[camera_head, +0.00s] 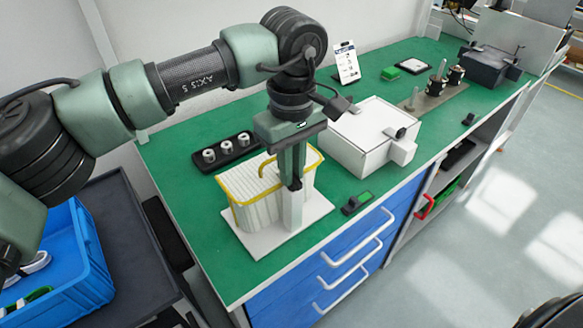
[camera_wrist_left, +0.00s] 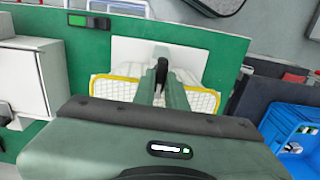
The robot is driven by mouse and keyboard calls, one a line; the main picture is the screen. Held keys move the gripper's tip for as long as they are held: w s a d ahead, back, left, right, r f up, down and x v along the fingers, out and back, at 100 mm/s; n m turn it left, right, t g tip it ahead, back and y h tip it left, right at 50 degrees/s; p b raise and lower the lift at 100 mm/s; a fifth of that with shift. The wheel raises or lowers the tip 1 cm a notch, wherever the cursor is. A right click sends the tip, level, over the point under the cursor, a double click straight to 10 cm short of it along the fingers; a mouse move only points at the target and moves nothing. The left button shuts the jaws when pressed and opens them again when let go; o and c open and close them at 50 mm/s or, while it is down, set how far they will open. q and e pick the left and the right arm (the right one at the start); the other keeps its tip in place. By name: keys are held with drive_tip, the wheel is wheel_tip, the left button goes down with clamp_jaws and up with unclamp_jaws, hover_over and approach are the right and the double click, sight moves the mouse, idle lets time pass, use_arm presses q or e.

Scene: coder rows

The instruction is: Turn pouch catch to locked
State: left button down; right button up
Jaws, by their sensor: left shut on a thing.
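The pouch (camera_head: 256,211) is a pale, ribbed holder with a yellow rim on a white base plate (camera_head: 312,212) near the bench's front edge. A white post (camera_head: 291,212) stands at its front. My left gripper (camera_head: 296,184) points down over the post top and is shut on a small dark piece there, which looks like the catch. The fingers hide most of it, so I cannot tell its turn position. In the left wrist view the dark piece (camera_wrist_left: 162,68) shows between the fingertips, with the pouch mesh (camera_wrist_left: 204,101) on both sides. My right gripper is not in view.
A white box (camera_head: 352,138) stands just right of my left gripper. A black rack (camera_head: 226,151) with white round parts lies behind the pouch. A small device with a green display (camera_head: 356,203) lies at the front edge. A blue crate (camera_head: 84,262) stands lower left.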

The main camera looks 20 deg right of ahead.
use_arm(q)
drive_tip(key=shift+r, duration=0.2)
drive_tip(key=c, duration=1.4)
unclamp_jaws()
drive_tip(key=shift+f, duration=0.1)
drive_tip(key=shift+c, duration=0.2)
wheel_tip(320, 180, up, 8)
drive_tip(key=shift+f+b, duration=0.1)
drive_tip(key=shift+b, duration=0.3)
